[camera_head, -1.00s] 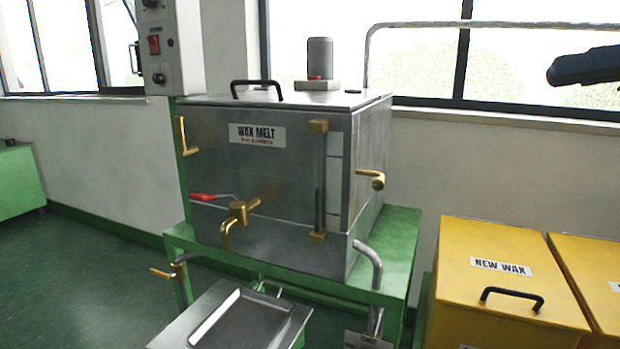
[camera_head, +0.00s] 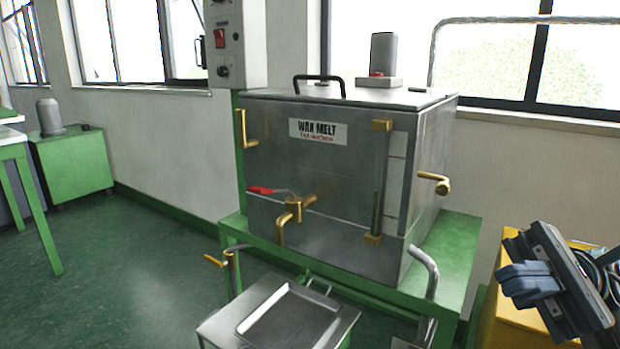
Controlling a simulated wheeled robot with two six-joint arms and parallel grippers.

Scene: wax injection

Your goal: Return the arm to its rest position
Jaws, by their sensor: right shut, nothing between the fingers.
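My right gripper (camera_head: 527,284) shows at the lower right in the head view, shut and empty. It is in front of a yellow box (camera_head: 505,318) and hides most of it. My right arm's dark cables show beside it at the right edge. The gripper is apart from the steel wax melt tank (camera_head: 320,170), which stands left of it with its lid closed. My left gripper is not in view.
The tank rests on a green stand (camera_head: 455,265). A steel tray (camera_head: 290,318) sits low in front. Brass taps (camera_head: 294,208) and a brass handle (camera_head: 435,183) stick out from the tank. Green floor (camera_head: 150,270) is open at the left.

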